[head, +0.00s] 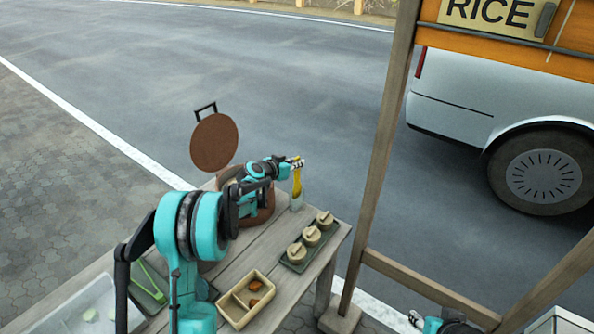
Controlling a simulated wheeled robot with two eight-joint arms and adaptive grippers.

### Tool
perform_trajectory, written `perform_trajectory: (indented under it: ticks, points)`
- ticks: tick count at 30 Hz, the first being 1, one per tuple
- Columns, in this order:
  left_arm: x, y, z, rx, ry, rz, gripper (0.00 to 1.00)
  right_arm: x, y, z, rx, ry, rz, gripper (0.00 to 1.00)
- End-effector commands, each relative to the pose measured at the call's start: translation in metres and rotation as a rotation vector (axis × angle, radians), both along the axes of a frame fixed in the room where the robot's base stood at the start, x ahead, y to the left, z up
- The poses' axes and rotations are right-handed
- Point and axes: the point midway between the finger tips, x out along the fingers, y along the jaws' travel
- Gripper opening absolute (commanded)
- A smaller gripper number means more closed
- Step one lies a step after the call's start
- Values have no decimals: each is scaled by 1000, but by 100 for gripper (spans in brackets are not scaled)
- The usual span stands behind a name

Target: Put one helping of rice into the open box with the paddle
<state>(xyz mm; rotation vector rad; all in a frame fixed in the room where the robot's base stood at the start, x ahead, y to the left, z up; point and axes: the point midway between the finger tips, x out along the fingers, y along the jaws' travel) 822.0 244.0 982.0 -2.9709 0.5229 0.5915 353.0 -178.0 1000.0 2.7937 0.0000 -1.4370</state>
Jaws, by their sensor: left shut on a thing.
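My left gripper (295,162) is shut on the top of the yellow paddle (297,182). The paddle hangs upright, its lower end at a small pale holder (297,204) at the table's far edge; I cannot tell whether it is inside. The brown pot (264,216) stands left of it, partly hidden by my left arm, its round lid (214,142) raised. Its rice is not visible. The open box (238,316), tan and divided, lies at the table's front with small orange-brown pieces in it. My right gripper (415,319) is low at the bottom edge, its fingers unclear.
Several round tan lidded containers (311,236) stand in a row on a dark tray (289,263) at the right. A green tool, seemingly tongs (152,281), and a clear bin (75,308) are at the left. A wooden post (378,150) rises right of the table.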

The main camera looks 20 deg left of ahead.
Motion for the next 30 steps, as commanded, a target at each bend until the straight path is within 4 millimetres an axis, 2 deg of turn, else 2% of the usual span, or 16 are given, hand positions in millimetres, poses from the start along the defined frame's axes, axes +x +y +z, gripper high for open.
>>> perform_trajectory:
  ticks: [1,3,9,30]
  points:
    - [0,0,16,0,0,0,0,0,0,8,0,0,0,40]
    - [0,0,29,0,0,0,0,0,0,13,0,0,0,40]
    - [0,0,56,0,0,0,0,0,0,22,0,0,0,40]
    - [0,0,109,0,0,0,0,0,0,55,0,0,0,40]
